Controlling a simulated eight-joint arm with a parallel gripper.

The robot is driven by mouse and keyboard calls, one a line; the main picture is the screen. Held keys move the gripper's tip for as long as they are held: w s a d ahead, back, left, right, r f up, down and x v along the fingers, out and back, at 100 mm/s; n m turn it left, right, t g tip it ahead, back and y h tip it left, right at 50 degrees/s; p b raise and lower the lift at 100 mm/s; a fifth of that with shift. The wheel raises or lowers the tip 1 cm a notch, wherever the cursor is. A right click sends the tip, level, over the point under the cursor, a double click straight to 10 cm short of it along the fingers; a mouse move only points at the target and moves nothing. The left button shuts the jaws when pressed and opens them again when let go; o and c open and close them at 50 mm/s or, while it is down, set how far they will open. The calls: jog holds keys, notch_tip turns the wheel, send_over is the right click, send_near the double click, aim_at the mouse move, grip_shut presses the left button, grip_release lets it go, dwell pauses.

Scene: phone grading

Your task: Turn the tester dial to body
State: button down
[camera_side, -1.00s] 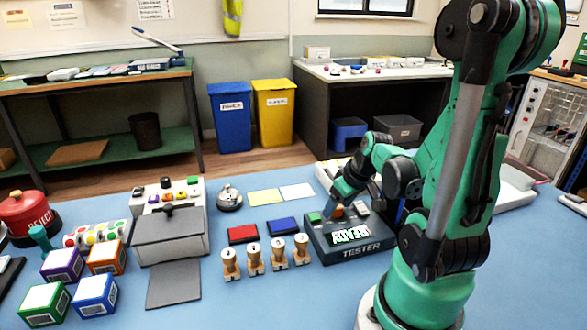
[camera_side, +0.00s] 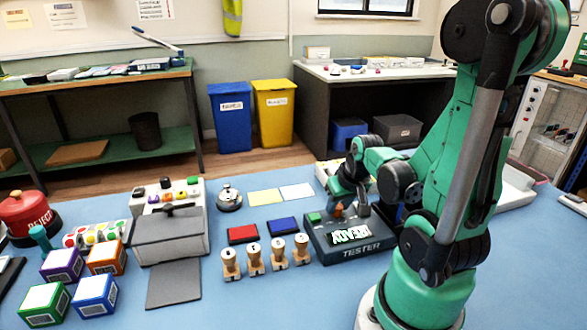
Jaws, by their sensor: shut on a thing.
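The tester (camera_side: 363,251) is a dark box on the blue table, with a lit display (camera_side: 351,234) that appears to read READY in mirrored letters. A green button (camera_side: 314,217) sits at its left rear. My gripper (camera_side: 340,207) points down at the rear middle of the tester, shut on the small orange-brown dial (camera_side: 338,211). The fingers hide much of the dial, and its pointer and setting marks cannot be made out.
Several wooden stamps (camera_side: 254,258) stand left of the tester, in front of a red pad (camera_side: 243,234) and a blue pad (camera_side: 282,224). A bell (camera_side: 229,198), a grey box (camera_side: 171,235) and coloured cubes (camera_side: 96,294) lie further left. The front middle of the table is clear.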

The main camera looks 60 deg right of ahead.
aim_at(337, 223)
jog(key=m+g, duration=0.1)
jog(key=m, duration=0.1)
jog(key=m+h, duration=0.1)
jog(key=m, duration=0.2)
jog(key=shift+g, duration=0.4)
jog(key=shift+m, duration=0.3)
jog(key=c, duration=0.6)
grip_release()
jog(key=shift+a, duration=0.1)
jog(key=shift+v, duration=2.75)
